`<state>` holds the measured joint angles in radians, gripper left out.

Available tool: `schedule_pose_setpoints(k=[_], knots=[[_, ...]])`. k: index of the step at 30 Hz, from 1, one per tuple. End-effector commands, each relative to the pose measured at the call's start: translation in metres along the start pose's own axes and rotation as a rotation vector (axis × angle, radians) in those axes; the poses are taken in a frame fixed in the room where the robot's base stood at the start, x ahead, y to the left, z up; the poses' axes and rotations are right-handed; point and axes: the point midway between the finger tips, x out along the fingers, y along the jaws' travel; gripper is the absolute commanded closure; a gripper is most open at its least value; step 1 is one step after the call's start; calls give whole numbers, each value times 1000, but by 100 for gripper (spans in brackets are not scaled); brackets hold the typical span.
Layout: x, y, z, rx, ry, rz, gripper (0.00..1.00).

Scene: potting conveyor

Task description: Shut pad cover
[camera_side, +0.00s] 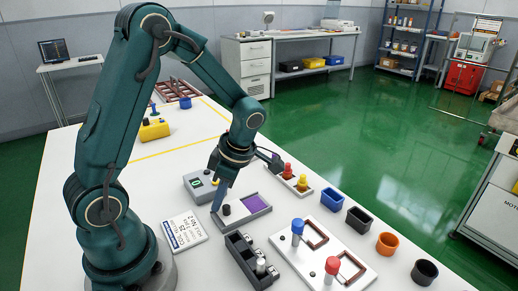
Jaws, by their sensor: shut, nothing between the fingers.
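A shallow grey tray with a purple pad (257,203) lies on the white table in the middle of the view. A blue-grey slab (221,194), which looks like the pad cover, stands steeply tilted at the tray's left side, leaving the purple pad uncovered. My gripper (214,163) is shut and empty, close to the slab's upper end. I cannot tell whether it touches the slab. A small black knob (226,210) shows near the slab's lower end. The slab's hinge line is not clear.
A grey box with a green mark (199,184) stands left of the pad. A dark block with slots (246,262) is in front. A white board (322,252) with blue and red handled tools lies to the right, near several coloured cups (387,243). Red and yellow pegs stand behind.

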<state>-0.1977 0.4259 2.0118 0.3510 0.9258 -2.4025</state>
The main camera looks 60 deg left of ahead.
Motion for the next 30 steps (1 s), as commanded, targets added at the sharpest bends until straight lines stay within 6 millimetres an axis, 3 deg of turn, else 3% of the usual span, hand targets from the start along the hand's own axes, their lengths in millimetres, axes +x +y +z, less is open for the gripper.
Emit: schedule_pose_setpoints(k=[8,21,30], knots=[[0,2,2,1,0,0,100],[-12,39,37,0,1,0,100],[-15,45,42,1,0,0,100]])
